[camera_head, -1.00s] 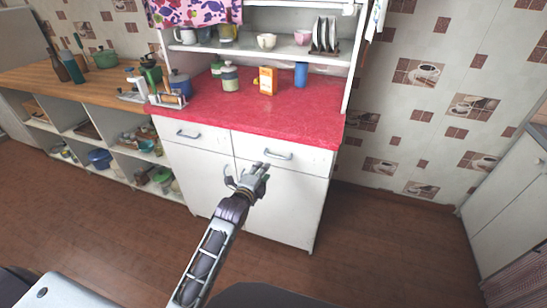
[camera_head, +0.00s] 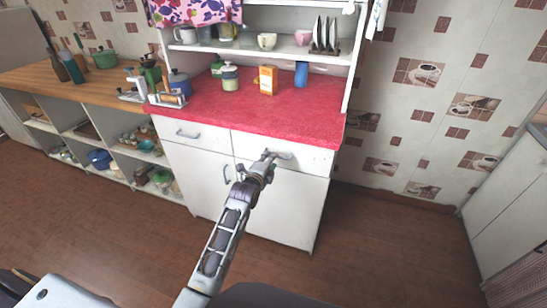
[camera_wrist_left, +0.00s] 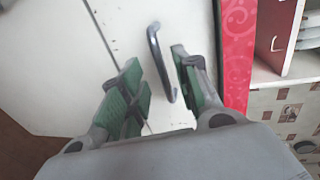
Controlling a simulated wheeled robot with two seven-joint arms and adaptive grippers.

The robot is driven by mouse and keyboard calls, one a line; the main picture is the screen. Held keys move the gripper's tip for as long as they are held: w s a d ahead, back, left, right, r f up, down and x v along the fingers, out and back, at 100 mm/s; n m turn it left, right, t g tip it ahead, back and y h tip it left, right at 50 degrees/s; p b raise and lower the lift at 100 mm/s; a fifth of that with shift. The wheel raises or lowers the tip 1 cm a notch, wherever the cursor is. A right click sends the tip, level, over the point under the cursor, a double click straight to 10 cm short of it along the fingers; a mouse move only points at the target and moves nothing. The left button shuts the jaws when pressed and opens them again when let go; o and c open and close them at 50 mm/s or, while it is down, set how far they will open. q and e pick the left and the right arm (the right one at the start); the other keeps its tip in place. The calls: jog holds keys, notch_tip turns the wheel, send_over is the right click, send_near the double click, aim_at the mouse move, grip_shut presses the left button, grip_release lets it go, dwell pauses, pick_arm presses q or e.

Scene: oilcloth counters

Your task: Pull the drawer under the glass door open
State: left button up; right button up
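The white cabinet under the red countertop has two drawers side by side. The right drawer (camera_head: 309,159) and the left drawer (camera_head: 205,138) both look shut. No glass door can be made out. My left gripper (camera_head: 268,156) is at the right drawer's handle (camera_head: 285,155). In the left wrist view the dark bar handle (camera_wrist_left: 158,60) lies in the gap between the green-padded fingers of my left gripper (camera_wrist_left: 158,85). The fingers stand apart, and the handle is closer to the right-hand finger. My right gripper is not in view.
The red countertop (camera_head: 215,108) above holds jars, an orange box (camera_head: 267,80) and a blue cup (camera_head: 301,75). A lower door handle (camera_head: 226,174) is left of my wrist. Open shelves (camera_head: 110,160) stand at left. The floor in front is clear.

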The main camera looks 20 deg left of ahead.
pick_arm(q)
jog(key=x, duration=0.5)
jog(key=shift+b, duration=0.3)
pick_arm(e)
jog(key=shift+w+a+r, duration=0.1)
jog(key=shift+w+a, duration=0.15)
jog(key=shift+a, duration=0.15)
pick_arm(q)
jog(key=c, duration=0.6)
grip_shut()
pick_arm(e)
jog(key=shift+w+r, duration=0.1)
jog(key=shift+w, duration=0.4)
